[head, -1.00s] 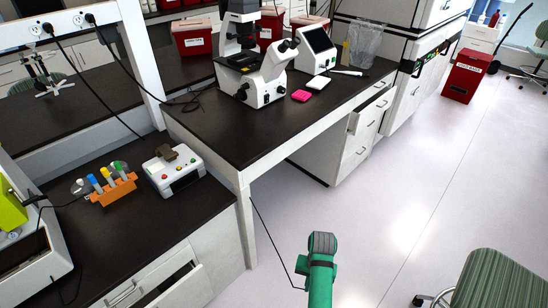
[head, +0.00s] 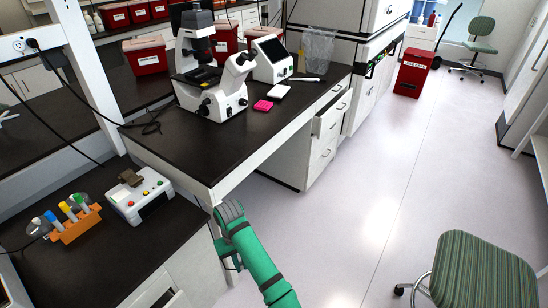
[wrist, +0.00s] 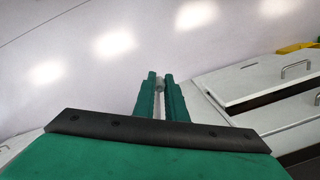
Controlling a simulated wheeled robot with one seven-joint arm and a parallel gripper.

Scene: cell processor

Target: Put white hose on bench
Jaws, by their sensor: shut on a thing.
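My gripper (wrist: 160,78) shows in the wrist view with its two green fingers close together, pointing away over the pale floor. Between them is a narrow whitish-grey piece, which I take as the white hose (wrist: 159,86); only its small rounded end and a thin strip show. In the head view my green arm reaches up from the bottom to the near corner of the dark bench (head: 255,128). The fingers and the held hose cannot be made out there.
On the bench stand a microscope (head: 215,85), a small screen device (head: 272,62), a pink block (head: 263,106) and a white block (head: 278,91). The bench's front strip is clear. A lower counter at left holds a button box (head: 140,200) and an orange tube rack (head: 76,225). A striped chair (head: 480,270) stands at right.

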